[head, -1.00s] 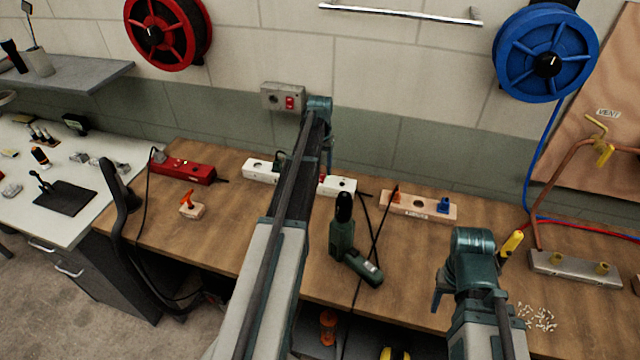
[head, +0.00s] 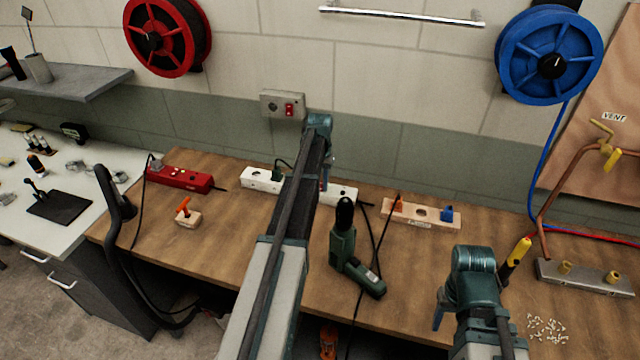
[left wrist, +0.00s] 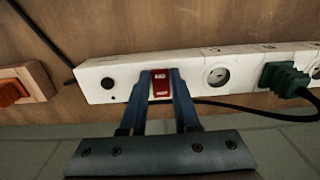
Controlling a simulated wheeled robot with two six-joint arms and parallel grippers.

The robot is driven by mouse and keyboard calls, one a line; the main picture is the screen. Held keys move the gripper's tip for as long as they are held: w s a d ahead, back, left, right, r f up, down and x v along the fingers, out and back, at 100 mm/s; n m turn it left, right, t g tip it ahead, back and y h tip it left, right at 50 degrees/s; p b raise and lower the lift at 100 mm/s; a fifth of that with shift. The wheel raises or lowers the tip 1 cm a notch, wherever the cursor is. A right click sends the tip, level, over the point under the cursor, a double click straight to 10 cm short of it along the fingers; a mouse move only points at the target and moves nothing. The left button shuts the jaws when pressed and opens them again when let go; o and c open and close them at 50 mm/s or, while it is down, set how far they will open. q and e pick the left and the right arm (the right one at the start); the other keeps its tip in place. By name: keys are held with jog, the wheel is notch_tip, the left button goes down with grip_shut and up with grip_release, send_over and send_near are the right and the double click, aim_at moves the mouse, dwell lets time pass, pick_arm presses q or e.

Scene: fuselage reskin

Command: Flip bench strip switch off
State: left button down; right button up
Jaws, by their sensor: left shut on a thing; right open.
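The white bench power strip (head: 262,179) lies along the back of the wooden bench, partly hidden behind my left arm. In the left wrist view the strip (left wrist: 125,70) runs across the picture, with its red switch (left wrist: 161,86) near the black button end. My left gripper (left wrist: 164,75) has one blue finger on each side of the red switch and is shut on it. In the head view my left gripper (head: 325,182) points down at the strip, and the switch is hidden. Whether the switch is on or off I cannot tell. My right gripper (head: 438,318) is open and empty over the bench front.
A green plug (left wrist: 285,78) sits in the strip, its black cord trailing. A red strip (head: 180,179) lies left, and a wooden block with orange and blue parts (head: 420,212) right. A green tool (head: 345,250) lies in front. A wall box (head: 283,104) is above.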

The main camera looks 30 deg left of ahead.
pick_arm(q)
jog(key=shift+w+a+g, duration=0.1)
jog(key=shift+w+g, duration=0.35)
jog(key=shift+g, duration=0.15)
jog(key=shift+w+g+h, duration=0.1)
jog(key=shift+g+h, duration=0.2)
jog(key=shift+g, duration=0.4)
pick_arm(e)
jog(key=shift+f, duration=0.25)
pick_arm(q)
jog(key=shift+r, duration=0.15)
jog(key=c, duration=0.6)
grip_release()
jog(key=shift+c, duration=0.2)
jog(key=p+v, duration=1.2)
jog(key=v, duration=0.1)
jog(key=shift+r+p, duration=0.35)
jog(key=shift+p, duration=0.05)
pick_arm(e)
notch_tip(320, 180, up, 13)
jog(key=shift+r, duration=0.15)
